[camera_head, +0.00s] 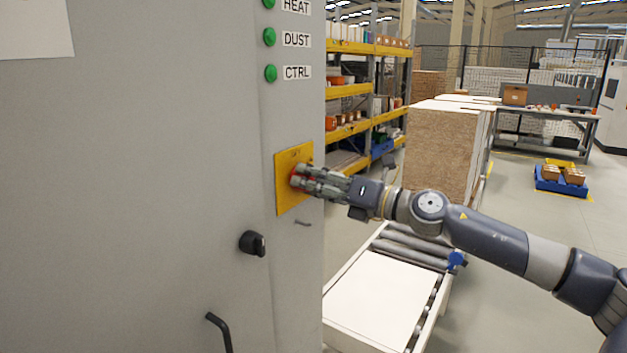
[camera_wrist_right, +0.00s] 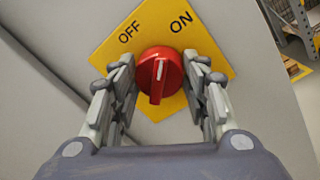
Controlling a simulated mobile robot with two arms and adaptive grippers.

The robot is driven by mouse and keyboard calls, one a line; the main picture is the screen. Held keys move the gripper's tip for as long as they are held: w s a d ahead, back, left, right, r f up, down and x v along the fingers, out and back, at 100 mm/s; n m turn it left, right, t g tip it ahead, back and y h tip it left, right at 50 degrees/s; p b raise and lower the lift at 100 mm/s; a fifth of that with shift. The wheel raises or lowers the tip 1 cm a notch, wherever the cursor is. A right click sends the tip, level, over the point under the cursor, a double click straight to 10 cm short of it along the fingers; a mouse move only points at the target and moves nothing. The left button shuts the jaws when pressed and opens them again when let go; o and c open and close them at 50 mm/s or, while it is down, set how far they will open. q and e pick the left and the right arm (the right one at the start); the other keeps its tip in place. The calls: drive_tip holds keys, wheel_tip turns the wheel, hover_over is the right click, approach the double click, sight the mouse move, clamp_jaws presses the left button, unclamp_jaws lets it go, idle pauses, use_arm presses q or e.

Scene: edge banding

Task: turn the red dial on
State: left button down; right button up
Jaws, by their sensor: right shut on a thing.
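The red dial (camera_wrist_right: 158,75) sits on a yellow plate (camera_wrist_right: 113,51) marked OFF and ON. In the head view the plate (camera_head: 284,186) is on the grey cabinet's edge panel, and the dial (camera_head: 293,180) is mostly hidden by my fingers. My right gripper (camera_head: 301,178) is at the plate, shut on the dial, with its fingers on both sides of the knob. It also shows in the wrist view (camera_wrist_right: 160,82). The dial's white mark points up, roughly between OFF and ON. My left gripper is not in view.
Green lamps (camera_head: 270,73) labelled HEAT, DUST and CTRL are above the plate. A black knob (camera_head: 252,243) and a dark handle (camera_head: 219,332) stick out from the cabinet (camera_head: 150,180) below. A roller conveyor (camera_head: 410,247) bearing a white panel (camera_head: 375,300) lies below my right arm.

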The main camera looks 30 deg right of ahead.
drive_tip(key=m, duration=0.4)
drive_tip(key=shift+m+p, duration=0.3)
drive_tip(key=shift+m, duration=0.1)
drive_tip(key=shift+m+t+h, duration=0.3)
drive_tip(key=shift+m+h, duration=0.1)
drive_tip(key=shift+m, duration=1.5)
drive_tip(key=o, duration=1.1)
drive_tip(key=shift+a, duration=0.1)
drive_tip(key=shift+c, duration=0.2)
